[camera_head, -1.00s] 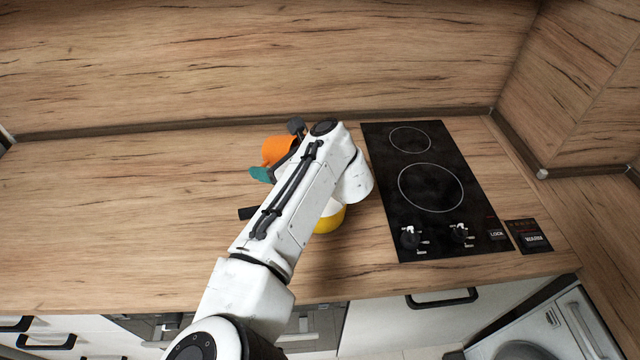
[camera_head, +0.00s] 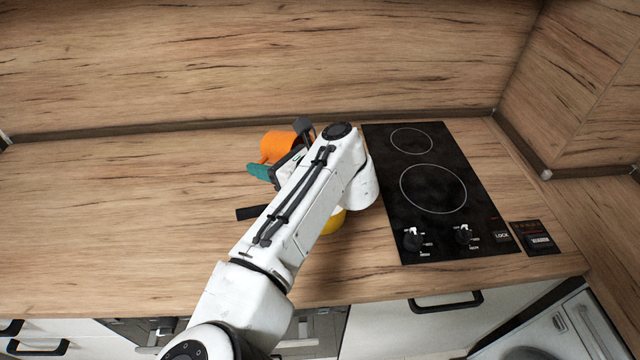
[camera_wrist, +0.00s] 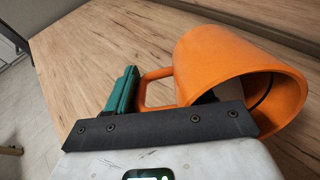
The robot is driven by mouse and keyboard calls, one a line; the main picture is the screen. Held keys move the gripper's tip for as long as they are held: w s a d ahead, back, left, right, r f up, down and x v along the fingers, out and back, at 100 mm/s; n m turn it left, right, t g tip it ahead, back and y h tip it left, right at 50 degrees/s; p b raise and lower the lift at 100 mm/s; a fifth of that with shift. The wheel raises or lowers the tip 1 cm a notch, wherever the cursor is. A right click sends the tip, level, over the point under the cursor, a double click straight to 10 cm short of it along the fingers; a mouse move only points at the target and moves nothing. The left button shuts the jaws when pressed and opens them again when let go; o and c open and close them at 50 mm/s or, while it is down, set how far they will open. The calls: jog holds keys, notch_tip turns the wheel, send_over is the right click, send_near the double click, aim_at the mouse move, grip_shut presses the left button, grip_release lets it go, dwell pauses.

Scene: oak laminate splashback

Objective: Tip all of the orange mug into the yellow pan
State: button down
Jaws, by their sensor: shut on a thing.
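The orange mug (camera_head: 277,147) is held above the counter, behind my forearm in the head view. In the wrist view the mug (camera_wrist: 205,62) lies tilted on its side, its mouth facing the lower right and its handle at the left. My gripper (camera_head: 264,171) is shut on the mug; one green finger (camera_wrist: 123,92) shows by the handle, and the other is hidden. What is inside the mug is mostly hidden. The yellow pan (camera_head: 334,222) sits on the counter, mostly covered by my arm; its dark handle (camera_head: 251,212) sticks out left.
A black hob (camera_head: 437,190) with two rings and knobs lies right of my arm. The wooden splashback (camera_head: 250,60) rises behind. The counter (camera_head: 110,215) to the left is clear. Drawers with black handles are below the front edge.

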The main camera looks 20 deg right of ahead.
aim_at(277, 158)
jog(key=shift+s+d+r+t+y+b, duration=0.45)
jog(key=shift+s+d+t+y+b, duration=0.1)
jog(key=shift+s+t, duration=0.25)
dwell(0.5)
jog(key=shift+s+d+r+t+y+b, duration=0.1)
jog(key=shift+s+r+t+y+b, duration=0.15)
jog(key=shift+t+b, duration=0.35)
jog(key=shift+s+d+r+t+y+b, duration=0.1)
jog(key=shift+r+t+y+b, duration=0.25)
jog(key=shift+b, duration=0.35)
dwell(0.6)
jog(key=shift+r+p, duration=0.15)
jog(key=shift+p, duration=0.15)
jog(key=shift+w+a+r+g+h+p, duration=0.1)
jog(key=shift+w+a+g+h+p, duration=0.25)
jog(key=shift+p, duration=0.65)
jog(key=w+f+g, duration=0.1)
jog(key=f+g+h+p, duration=0.1)
jog(key=g, duration=0.1)
jog(key=shift+w+a+f+h, duration=0.3)
jog(key=shift+w+a+f, duration=0.05)
jog(key=shift+r+p, duration=0.1)
jog(key=shift+p, duration=0.2)
jog(key=shift+p, duration=0.7)
